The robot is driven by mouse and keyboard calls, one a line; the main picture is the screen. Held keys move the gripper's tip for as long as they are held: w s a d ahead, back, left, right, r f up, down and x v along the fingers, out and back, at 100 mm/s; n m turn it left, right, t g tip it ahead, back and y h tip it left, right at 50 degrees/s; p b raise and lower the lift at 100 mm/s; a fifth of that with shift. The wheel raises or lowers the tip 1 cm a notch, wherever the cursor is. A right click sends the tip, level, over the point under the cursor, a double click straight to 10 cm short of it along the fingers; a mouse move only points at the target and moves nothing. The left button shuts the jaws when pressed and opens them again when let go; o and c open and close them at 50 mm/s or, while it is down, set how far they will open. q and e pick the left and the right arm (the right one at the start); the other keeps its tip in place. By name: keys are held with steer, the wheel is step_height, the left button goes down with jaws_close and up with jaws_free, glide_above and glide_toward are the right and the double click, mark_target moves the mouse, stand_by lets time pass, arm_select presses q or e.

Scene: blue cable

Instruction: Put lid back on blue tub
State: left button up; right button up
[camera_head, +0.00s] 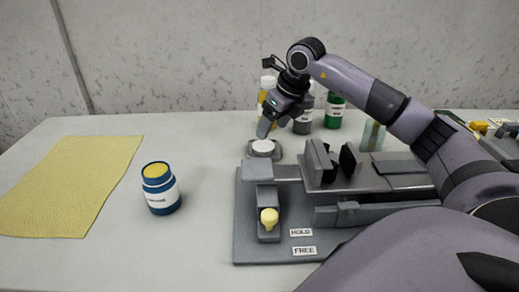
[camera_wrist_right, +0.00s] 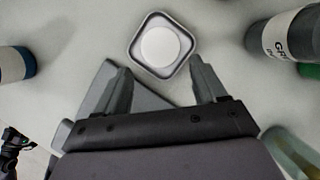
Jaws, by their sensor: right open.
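The blue tub (camera_head: 160,188) stands upright left of the grey fixture, with a white label and a yellow surface showing at its top. It also appears partly at the left edge of the wrist view (camera_wrist_right: 15,65). A round white disc, seemingly the lid (camera_head: 263,146), lies in a small square grey tray (camera_head: 277,155) behind the fixture. In the wrist view the disc (camera_wrist_right: 160,47) sits inside the tray rim, just beyond my fingertips. My right gripper (camera_head: 268,127) is open and empty above the tray, fingers pointing down. My left gripper is out of view.
The grey fixture (camera_head: 247,240) with a vise, a yellow knob (camera_head: 268,218) and HOLD and FREE labels fills the centre right. A grey-labelled bottle (camera_head: 303,120) and green bottle (camera_head: 334,112) stand behind. A yellow mat (camera_head: 70,185) lies left. The table around the tub is clear.

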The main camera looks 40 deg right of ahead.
mark_target(264, 145)
steer(key=shift+x, duration=0.9)
steer(key=b+x, duration=0.1)
steer(key=x, duration=0.4)
steer(key=shift+f, duration=0.15)
steer(key=c, duration=0.7)
